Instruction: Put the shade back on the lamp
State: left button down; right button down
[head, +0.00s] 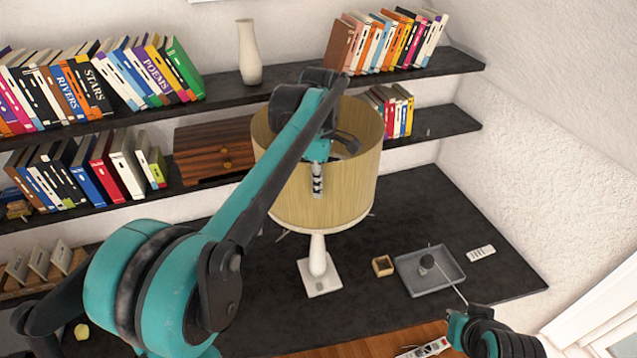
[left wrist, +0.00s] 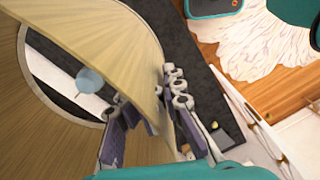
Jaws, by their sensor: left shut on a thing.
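The tan, drum-shaped shade (head: 335,195) is upright over the white lamp (head: 318,256), whose square foot stands on the dark desk. My left gripper (head: 318,180) is shut on the shade's near wall, one finger outside it. In the left wrist view the gripper (left wrist: 150,120) straddles the wall of the shade (left wrist: 105,35), and a pale blue bulb (left wrist: 90,80) shows within the shade's outline. The shade hides the lamp's top, so I cannot tell whether it rests on the lamp.
Right of the lamp on the desk (head: 400,215) are a small wooden box (head: 383,266), a grey tray (head: 408,279) with a dark round thing, and a white remote (head: 481,253). Book-filled shelves and a wooden cabinet (head: 205,150) stand behind. The desk's right rear is clear.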

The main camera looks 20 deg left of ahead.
aim_at(319, 208)
pick_arm(q)
jog(key=shift+f+b, duration=2.45)
jog(key=shift+f, duration=1.45)
jog(key=c, duration=1.2)
grip_release()
notch_tip(319, 208, up, 12)
jog(key=shift+w, duration=0.15)
